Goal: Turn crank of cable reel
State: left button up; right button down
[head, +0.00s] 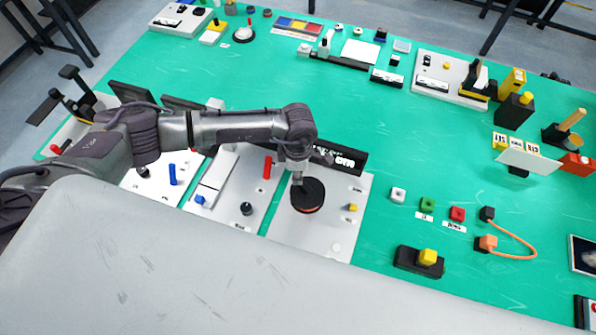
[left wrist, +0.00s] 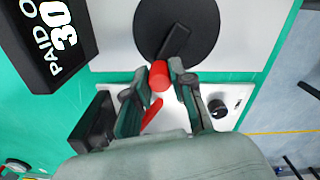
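The cable reel is a black disc (head: 310,193) with an orange-red edge low on its side, on a white panel in the head view. In the left wrist view the disc (left wrist: 150,32) fills the top middle, with a black crank arm (left wrist: 176,42) across it. A red knob (left wrist: 159,76) stands at the crank arm's near end. My left gripper (left wrist: 161,70) has its fingertips close on both sides of this knob and looks shut on it. In the head view my left gripper (head: 297,178) reaches down over the disc and hides the knob. My right gripper is not in view.
A black sign (head: 340,158) stands behind the reel, close to my left wrist. A red post (head: 267,167) and a black knob (head: 246,208) are on the panel to the left. A yellow button (head: 352,207) is right of the reel. Green table (head: 400,160) lies clear further right.

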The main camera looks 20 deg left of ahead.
pick_arm(q)
grip_shut()
